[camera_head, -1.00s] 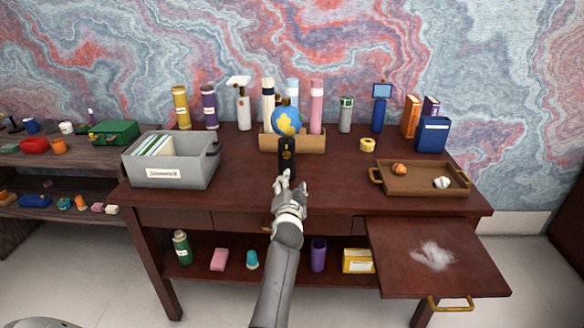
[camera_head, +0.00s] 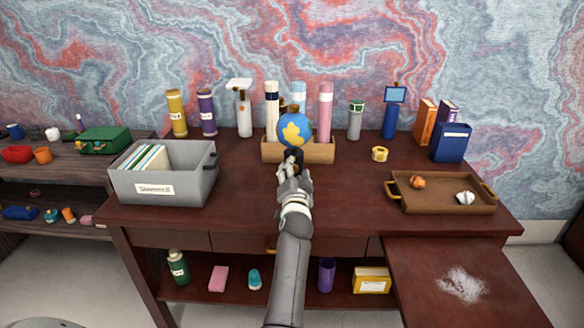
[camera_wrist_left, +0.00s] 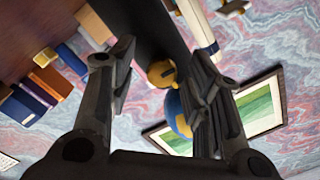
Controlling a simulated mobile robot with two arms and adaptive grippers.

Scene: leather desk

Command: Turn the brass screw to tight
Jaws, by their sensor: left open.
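The brass screw (camera_wrist_left: 160,72) shows as a round brass piece with a dark mark, between my left gripper's fingers in the left wrist view. It seems to sit on a dark upright post (camera_wrist_left: 155,30), below a blue and yellow globe (camera_head: 295,130). My left gripper (camera_head: 291,163) is in front of the post in the head view and hides most of it and the screw. In the wrist view the left gripper (camera_wrist_left: 162,68) is open, with one finger on each side of the screw. I cannot tell whether either finger touches it. My right gripper is not in view.
Behind the globe stands a wooden box (camera_head: 318,152), with several bottles around it. A grey file bin (camera_head: 190,187) is at the left and a wooden tray (camera_head: 440,207) at the right. The desk top between gripper and tray is clear.

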